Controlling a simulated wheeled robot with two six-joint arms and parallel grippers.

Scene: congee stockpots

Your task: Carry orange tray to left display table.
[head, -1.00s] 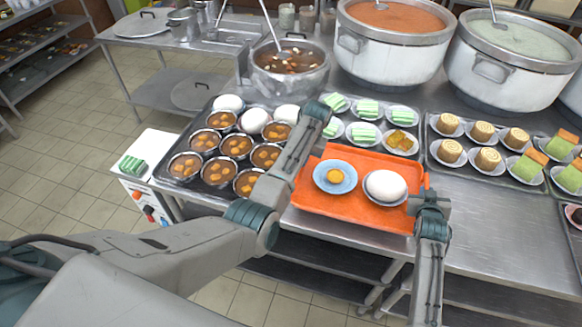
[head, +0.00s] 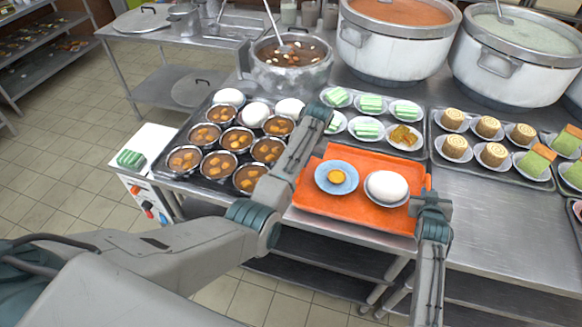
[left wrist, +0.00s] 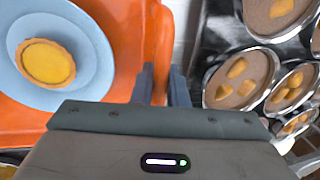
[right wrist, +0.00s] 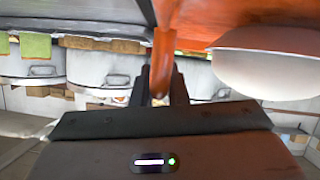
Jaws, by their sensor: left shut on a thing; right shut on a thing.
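The orange tray (head: 350,212) is at the front of the steel counter in the head view. It bears a blue plate with an egg tart (head: 337,176) and a plate with a white bun (head: 386,186). My left gripper (head: 318,118) is at the tray's left side; the left wrist view shows its fingers (left wrist: 163,84) shut on the tray's edge. My right gripper (head: 430,195) is at the tray's right side; the right wrist view shows its fingers (right wrist: 163,85) shut on the orange rim. Whether the tray touches the counter is unclear.
A dark tray of filled bowls and buns (head: 235,140) lies close left of the orange tray. Plates of green cakes (head: 371,104) lie behind it. Rolls (head: 488,127) lie to the right. Large pots (head: 395,40) stand behind. Bare counter (head: 470,205) shows at the right.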

